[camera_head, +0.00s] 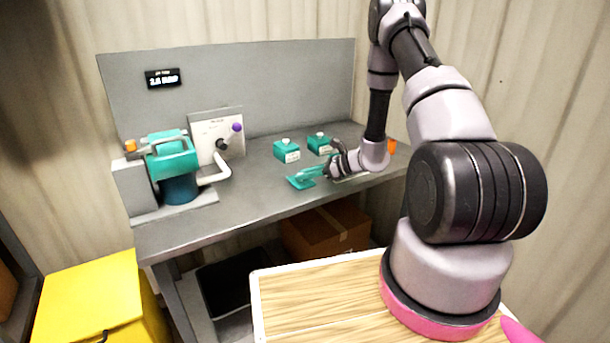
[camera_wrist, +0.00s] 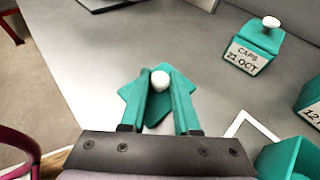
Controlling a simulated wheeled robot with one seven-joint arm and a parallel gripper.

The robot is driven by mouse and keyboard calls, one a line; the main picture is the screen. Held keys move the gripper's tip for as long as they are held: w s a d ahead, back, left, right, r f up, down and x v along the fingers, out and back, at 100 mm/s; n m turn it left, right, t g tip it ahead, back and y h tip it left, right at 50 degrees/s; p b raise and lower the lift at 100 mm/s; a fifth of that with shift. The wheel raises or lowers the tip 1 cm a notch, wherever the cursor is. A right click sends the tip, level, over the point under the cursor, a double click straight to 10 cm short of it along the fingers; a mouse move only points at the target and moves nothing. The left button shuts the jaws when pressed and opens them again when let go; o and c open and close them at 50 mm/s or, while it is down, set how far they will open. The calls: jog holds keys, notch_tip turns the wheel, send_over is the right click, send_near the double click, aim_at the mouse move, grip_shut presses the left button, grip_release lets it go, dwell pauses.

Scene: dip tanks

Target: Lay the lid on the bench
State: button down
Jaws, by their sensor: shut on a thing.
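The lid (camera_wrist: 157,88) is a teal, roughly square plate with a white knob. My gripper (camera_wrist: 160,82) has teal fingers, shut on the knob, with the plate below the fingertips. In the head view, the lid (camera_head: 301,183) is over the front middle part of the grey bench (camera_head: 240,208), with my gripper (camera_head: 313,174) reaching in from the right. The lid looks low and near the bench surface; I cannot tell whether it touches. The fingers hide part of the lid.
Teal boxes with white labels (camera_head: 287,150) stand behind the lid; one reads "CAPS 21 OCT" (camera_wrist: 255,46). A white-edged flat item (camera_wrist: 252,128) lies to the right in the wrist view. A teal-topped tank (camera_head: 172,158) stands at the left. Bench between is clear.

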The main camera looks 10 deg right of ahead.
jog(key=shift+f, duration=0.1)
jog(key=c, duration=0.6)
grip_release()
jog(key=shift+c, duration=0.2)
